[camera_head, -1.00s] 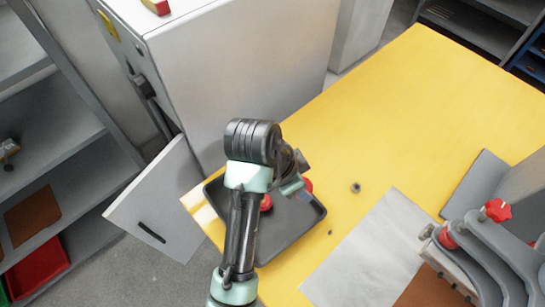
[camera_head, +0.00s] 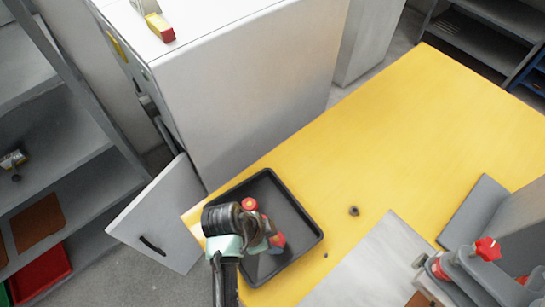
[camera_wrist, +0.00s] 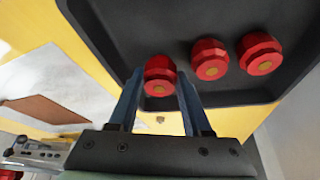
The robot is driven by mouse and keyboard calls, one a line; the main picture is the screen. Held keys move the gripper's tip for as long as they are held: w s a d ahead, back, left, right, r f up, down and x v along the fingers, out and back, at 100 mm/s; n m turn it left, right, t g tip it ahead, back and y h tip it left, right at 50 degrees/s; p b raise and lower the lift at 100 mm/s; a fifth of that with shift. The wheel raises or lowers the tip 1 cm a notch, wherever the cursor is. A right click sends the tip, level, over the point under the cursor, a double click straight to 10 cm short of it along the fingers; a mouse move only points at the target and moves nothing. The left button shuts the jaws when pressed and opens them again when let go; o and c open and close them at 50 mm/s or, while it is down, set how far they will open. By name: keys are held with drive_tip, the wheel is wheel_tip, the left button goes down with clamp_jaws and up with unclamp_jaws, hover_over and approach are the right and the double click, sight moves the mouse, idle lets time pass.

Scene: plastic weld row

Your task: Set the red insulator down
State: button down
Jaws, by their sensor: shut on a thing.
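My gripper (camera_wrist: 158,102) is shut on a red insulator (camera_wrist: 160,74), a faceted red knob with a tan disc on its face, between two blue fingers. The held insulator is over the black tray (camera_wrist: 112,45), near one of its sides; I cannot tell whether it touches the tray floor. Two more red insulators, one nearer (camera_wrist: 209,60) and one farther right (camera_wrist: 260,53), are in the tray beside it. In the head view, the tray (camera_head: 310,243) is at the yellow table's left corner.
The yellow table (camera_head: 420,130) is mostly clear beyond the tray. A small dark nut (camera_head: 353,211) lies right of the tray. A grey sheet (camera_head: 365,265) and a clamp fixture with red knobs (camera_head: 488,249) are at the right. A white cabinet (camera_head: 240,90) stands behind the tray.

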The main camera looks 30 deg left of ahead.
drive_tip(key=shift+f, duration=0.7)
drive_tip(key=shift+f, duration=0.2)
drive_tip(key=c, duration=0.6)
unclamp_jaws()
drive_tip(key=shift+r, duration=0.15)
